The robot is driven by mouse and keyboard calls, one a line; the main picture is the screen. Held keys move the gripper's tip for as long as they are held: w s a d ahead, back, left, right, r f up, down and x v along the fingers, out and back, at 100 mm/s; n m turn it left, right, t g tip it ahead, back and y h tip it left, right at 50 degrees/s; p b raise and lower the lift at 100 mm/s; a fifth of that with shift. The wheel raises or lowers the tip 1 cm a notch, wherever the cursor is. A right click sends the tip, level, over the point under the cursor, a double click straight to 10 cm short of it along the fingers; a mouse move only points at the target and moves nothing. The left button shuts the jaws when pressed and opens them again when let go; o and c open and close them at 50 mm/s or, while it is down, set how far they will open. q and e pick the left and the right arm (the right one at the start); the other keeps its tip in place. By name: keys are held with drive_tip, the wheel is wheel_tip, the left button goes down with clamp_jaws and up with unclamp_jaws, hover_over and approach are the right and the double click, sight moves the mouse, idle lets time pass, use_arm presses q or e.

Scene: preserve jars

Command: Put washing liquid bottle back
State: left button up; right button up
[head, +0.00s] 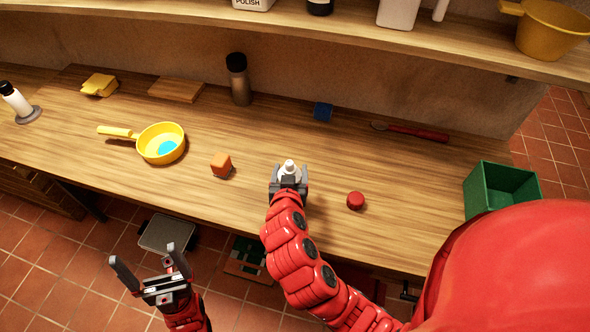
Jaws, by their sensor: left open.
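A white bottle with a pale nozzle (290,167) is at the front middle of the wooden counter (330,150). My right gripper (289,178) has its fingers on either side of this bottle and hides its lower part. I cannot tell whether the fingers press on it, or whether it touches the counter. Another white bottle with a dark top (16,101) stands at the far left by a grey round base. No label shows on either, so I cannot tell which is the washing liquid. My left gripper (148,262) is open and empty in front of the counter, above the floor.
A shelf (330,28) runs above.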

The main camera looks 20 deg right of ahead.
drive_tip(key=w+d+f+p, duration=0.1)
drive_tip(key=w+f+p, duration=0.1)
drive_tip(key=w+d+f+p, duration=0.1)
drive_tip(key=w, duration=0.1)
drive_tip(key=shift+d+f, duration=0.25)
drive_tip(key=shift+d, duration=0.1)
drive_tip(key=shift+w+f, duration=0.1)
drive_tip(key=shift+f, duration=0.05)
drive_tip(key=shift+f, duration=0.1)
drive_tip(key=o, duration=0.9)
drive_tip(key=shift+c, duration=0.2)
drive_tip(key=shift+a, duration=0.1)
